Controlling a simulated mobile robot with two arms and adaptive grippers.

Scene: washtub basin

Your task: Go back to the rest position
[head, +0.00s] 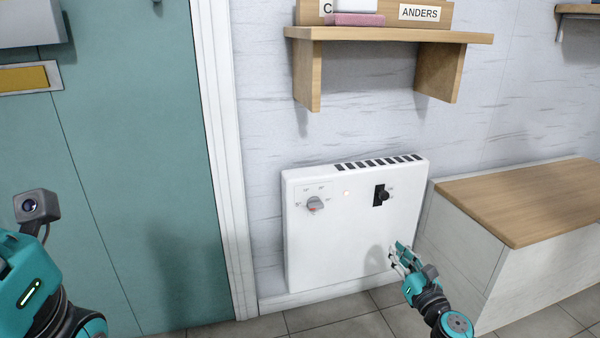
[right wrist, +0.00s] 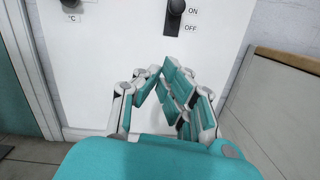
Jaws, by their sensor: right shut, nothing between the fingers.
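My right gripper (head: 398,252) is shut and empty in front of the lower right part of a white wall heater (head: 335,245). In the right wrist view its teal and white fingers (right wrist: 160,78) come together below the heater's black switch (right wrist: 173,20). The switch knob sits near the ON label, with OFF lower down. In the head view the switch (head: 381,195) is above and left of the gripper, which is apart from it. Part of my left arm (head: 40,275) shows at the lower left; its fingers are out of view.
A grey dial (head: 315,205) is on the heater's upper left. A wooden shelf (head: 390,34) with boxes hangs above. A wood-topped bench (head: 525,195) stands close on the right. A teal door (head: 130,150) with a white frame is on the left. Tiled floor (head: 340,325) lies below.

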